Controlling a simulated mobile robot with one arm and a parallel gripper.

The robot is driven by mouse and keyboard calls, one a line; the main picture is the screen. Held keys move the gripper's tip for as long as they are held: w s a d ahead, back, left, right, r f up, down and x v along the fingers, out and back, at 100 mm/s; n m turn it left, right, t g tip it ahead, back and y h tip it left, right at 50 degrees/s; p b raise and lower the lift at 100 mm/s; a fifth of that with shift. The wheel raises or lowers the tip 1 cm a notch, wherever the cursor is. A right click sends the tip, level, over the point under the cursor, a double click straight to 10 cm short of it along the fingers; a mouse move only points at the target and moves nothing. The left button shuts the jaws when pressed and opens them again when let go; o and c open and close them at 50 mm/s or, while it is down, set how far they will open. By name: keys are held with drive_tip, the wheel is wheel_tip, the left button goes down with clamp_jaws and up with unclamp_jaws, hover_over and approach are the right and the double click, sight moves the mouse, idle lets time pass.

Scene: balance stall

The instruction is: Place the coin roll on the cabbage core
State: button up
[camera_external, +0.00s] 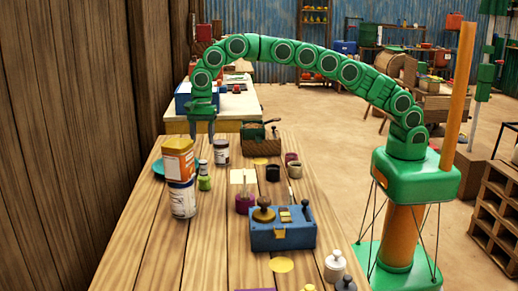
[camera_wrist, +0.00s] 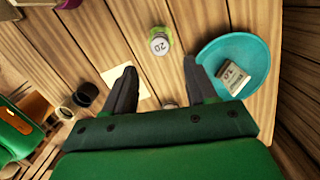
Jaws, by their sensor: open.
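My gripper (camera_external: 202,138) is open and empty, high above the far left of the wooden table. In the wrist view its two dark fingers (camera_wrist: 159,72) stand apart. I cannot surely identify the coin roll or the cabbage core. A green jar or bottle (camera_external: 204,180) stands upright on the table; a green-sided one labelled 20 shows in the wrist view (camera_wrist: 160,41), beyond the fingertips. A pale labelled block (camera_wrist: 235,77) is on a teal plate (camera_wrist: 208,55), right of the fingers. The plate (camera_external: 159,170) is mostly hidden outside behind stacked tins.
A blue box (camera_external: 283,235) with knobs stands mid-table. The front left is clear.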

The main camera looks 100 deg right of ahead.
drive_tip(key=s+d+r+n, duration=0.1)
drive_tip(key=s+r+n, duration=0.3)
drive_tip(key=s, duration=0.5)
drive_tip(key=s+d+r+n+g, duration=0.1)
drive_tip(key=s+d+r+n, duration=0.15)
drive_tip(key=s+r, duration=0.55)
drive_tip(key=s+d+r+n, duration=0.15)
drive_tip(key=s+n, duration=0.25)
drive_tip(key=s, duration=0.7)
drive_tip(key=s+d+f+n, duration=0.1)
drive_tip(key=s+n, duration=0.2)
drive_tip(key=s, duration=0.9)
drive_tip(key=s+d+f+n+h, duration=0.1)
drive_tip(key=s+n, duration=0.2)
drive_tip(key=s, duration=0.9)
drive_tip(key=s+d+f+n+g, duration=0.1)
drive_tip(key=s+n, duration=0.3)
drive_tip(key=s, duration=0.7)
drive_tip(key=shift+s+d+f, duration=0.15)
drive_tip(key=shift+s+f, duration=0.25)
drive_tip(key=shift+f, duration=0.15)
